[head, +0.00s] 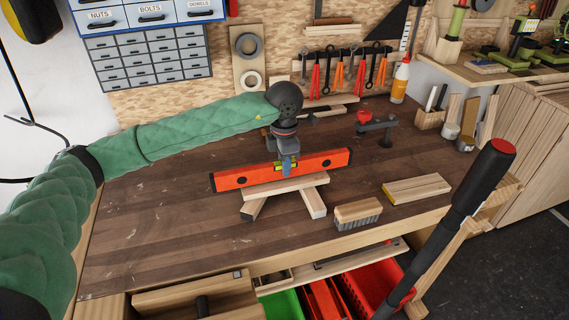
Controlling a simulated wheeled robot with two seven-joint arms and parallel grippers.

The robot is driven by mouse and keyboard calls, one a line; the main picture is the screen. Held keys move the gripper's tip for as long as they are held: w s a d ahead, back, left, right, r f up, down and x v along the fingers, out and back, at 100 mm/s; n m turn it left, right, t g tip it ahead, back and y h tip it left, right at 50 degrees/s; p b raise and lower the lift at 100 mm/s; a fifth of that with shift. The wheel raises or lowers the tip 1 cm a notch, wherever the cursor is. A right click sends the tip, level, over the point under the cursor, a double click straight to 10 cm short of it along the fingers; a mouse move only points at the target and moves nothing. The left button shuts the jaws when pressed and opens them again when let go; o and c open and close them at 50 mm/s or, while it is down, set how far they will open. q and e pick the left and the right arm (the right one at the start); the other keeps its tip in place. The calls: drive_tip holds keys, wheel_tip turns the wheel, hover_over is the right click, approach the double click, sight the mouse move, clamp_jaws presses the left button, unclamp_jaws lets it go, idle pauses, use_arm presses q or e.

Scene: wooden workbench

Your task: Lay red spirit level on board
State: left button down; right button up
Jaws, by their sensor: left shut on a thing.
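The red spirit level (318,163) is in the head view near the middle of the workbench, on its long edge, its right end farther up in the picture. My left gripper (286,166) comes down from above and is shut on the middle of the level, hiding part of it. The pale wooden board (285,187) lies across two wooden blocks, directly below and in front of the level. The level runs roughly along the board and overhangs it at both ends. I cannot tell whether they touch. My right gripper is not in view.
A brush (357,213) and a yellow-edged wood piece (416,189) lie to the right. A small clamp (377,128) stands behind them. A black handle with a red end (471,190) rises in the right foreground. The left bench top (150,215) is clear.

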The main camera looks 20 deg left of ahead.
use_arm(q)
drive_tip(key=shift+f+b, duration=0.5)
drive_tip(key=shift+b, duration=0.05)
idle(0.9)
drive_tip(key=c, duration=1.2)
unclamp_jaws()
